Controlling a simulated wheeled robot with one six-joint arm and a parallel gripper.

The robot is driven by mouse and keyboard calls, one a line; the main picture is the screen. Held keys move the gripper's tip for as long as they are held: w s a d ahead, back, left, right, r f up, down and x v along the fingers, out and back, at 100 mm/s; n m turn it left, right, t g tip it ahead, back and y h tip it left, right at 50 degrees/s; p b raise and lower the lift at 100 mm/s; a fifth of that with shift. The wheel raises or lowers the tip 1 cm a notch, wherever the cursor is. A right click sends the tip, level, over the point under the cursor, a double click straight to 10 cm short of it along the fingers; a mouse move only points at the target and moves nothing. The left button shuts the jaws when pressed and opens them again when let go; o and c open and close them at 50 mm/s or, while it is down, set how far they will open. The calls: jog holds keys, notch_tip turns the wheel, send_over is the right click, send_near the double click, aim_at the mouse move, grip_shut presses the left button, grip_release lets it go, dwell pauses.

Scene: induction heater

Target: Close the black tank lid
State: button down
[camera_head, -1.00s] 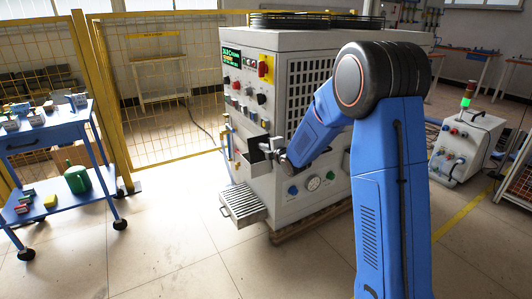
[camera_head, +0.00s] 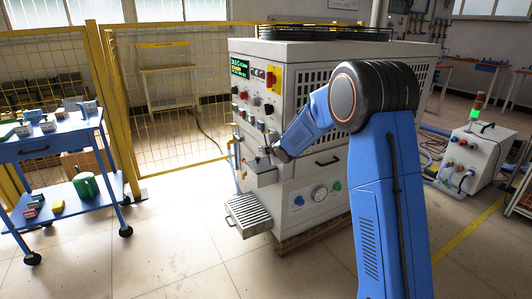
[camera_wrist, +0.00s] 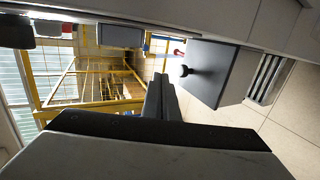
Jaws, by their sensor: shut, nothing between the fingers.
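The tank is a small light-grey box (camera_head: 262,179) on the left face of the heater cabinet in the head view. Its dark lid (camera_wrist: 216,72) shows in the wrist view as a flat grey panel with a black knob (camera_wrist: 186,70). The lid appears to lie flat over the box; any small gap at its edge cannot be made out. My gripper (camera_wrist: 159,82) is shut and empty, beside the lid on its knob side, apparently apart from it. In the head view, my wrist is just above and right of the tank, and the fingers are hard to make out.
The heater cabinet (camera_head: 312,130) has knobs and buttons close to my wrist. A slatted tray (camera_head: 248,214) sticks out below the tank. A blue cart (camera_head: 60,135) and yellow fence (camera_head: 170,100) stand left, with clear floor between cart and cabinet.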

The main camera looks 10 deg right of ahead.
jog(key=x, duration=0.4)
jog(key=shift+w+a+f, duration=0.1)
jog(key=shift+w+a, duration=0.1)
jog(key=shift+w, duration=0.05)
jog(key=shift+w+a+f, duration=0.2)
jog(key=shift+w+f, duration=0.4)
jog(key=shift+f, duration=0.05)
jog(key=shift+w+a+f, duration=0.2)
jog(key=shift+w+f, duration=0.4)
jog(key=shift+w, duration=0.05)
jog(key=shift+a+r, duration=0.1)
jog(key=shift+r, duration=0.3)
notch_tip(320, 180, up, 13)
jog(key=shift+a, duration=0.3)
